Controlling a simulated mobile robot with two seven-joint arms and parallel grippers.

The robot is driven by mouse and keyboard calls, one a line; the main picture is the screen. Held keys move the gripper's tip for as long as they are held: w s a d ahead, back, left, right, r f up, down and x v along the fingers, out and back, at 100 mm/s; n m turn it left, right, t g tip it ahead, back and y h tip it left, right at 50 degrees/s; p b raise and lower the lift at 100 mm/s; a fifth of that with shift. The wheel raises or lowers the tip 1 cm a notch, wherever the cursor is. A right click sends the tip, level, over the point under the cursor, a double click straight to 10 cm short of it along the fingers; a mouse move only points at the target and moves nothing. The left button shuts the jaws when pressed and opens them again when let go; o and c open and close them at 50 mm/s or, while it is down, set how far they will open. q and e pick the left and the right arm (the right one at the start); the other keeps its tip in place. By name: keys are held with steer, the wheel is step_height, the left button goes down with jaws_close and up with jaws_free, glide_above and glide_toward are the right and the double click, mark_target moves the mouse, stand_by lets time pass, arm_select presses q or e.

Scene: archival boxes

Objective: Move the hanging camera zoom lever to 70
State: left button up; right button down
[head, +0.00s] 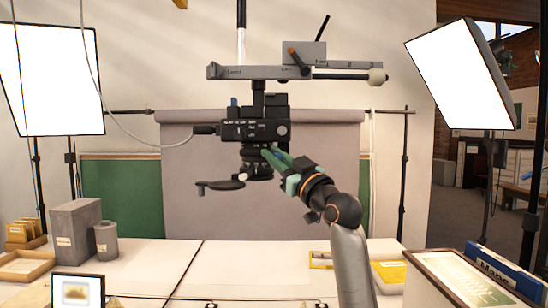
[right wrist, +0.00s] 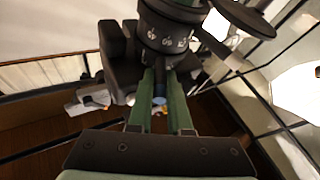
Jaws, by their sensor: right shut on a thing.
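The black camera (head: 255,131) hangs lens-down from a grey arm at the middle of the head view. Its lens (head: 257,168) is partly hidden behind my right gripper (head: 268,152). In the right wrist view the lens (right wrist: 172,30) carries a ring with white numbers, too small to read surely. A dark zoom lever with a blue tip (right wrist: 159,99) sticks out from the ring. The green fingers of my right gripper (right wrist: 162,82) are shut on it, one on each side. My left gripper is not in view.
A dark round disc on an arm (head: 220,185) sticks out below the lens at left. A grey horizontal arm (head: 250,72) is above the camera. Lit softboxes stand left (head: 52,80) and right (head: 462,75). Boxes (head: 75,232) stand on the pale table (head: 240,268) below.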

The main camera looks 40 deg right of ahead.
stand_by(0.4)
steer(key=c, duration=0.8)
jaws_free()
steer(key=shift+c, duration=0.2)
steer(key=b+v, duration=0.4)
steer(key=v, duration=0.8)
steer(key=shift+s, duration=0.3)
steer(key=shift+d, duration=0.1)
